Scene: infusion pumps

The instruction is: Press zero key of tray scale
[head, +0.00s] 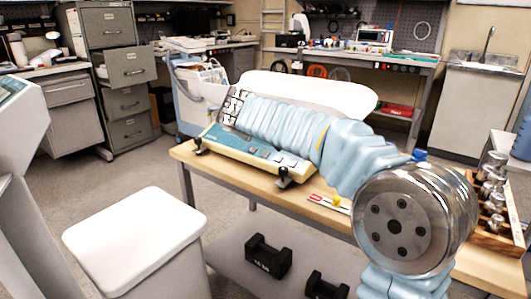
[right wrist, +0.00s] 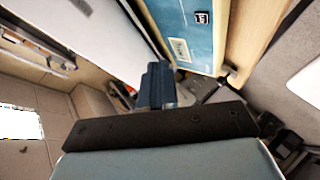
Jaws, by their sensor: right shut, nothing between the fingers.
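The tray scale (head: 262,152) stands on the wooden-topped table in the head view, with a white tray (head: 310,92) on top and a teal front panel. My right arm reaches in from the lower right across the scale, hiding much of the panel. My right gripper's fingertips are not clear in the head view. In the right wrist view my right gripper (right wrist: 156,85) is shut and empty. The teal panel (right wrist: 178,25) is beyond and beside the fingertips, with a pale label and a small dark-framed marking on it. I cannot tell whether they touch. My left gripper is not in view.
A wooden block of metal weights (head: 492,205) stands at the table's right end. A white lidded bin (head: 135,235) is in front at left. Black weights (head: 268,257) lie on the lower shelf. A cart with equipment (head: 200,80) stands behind the scale.

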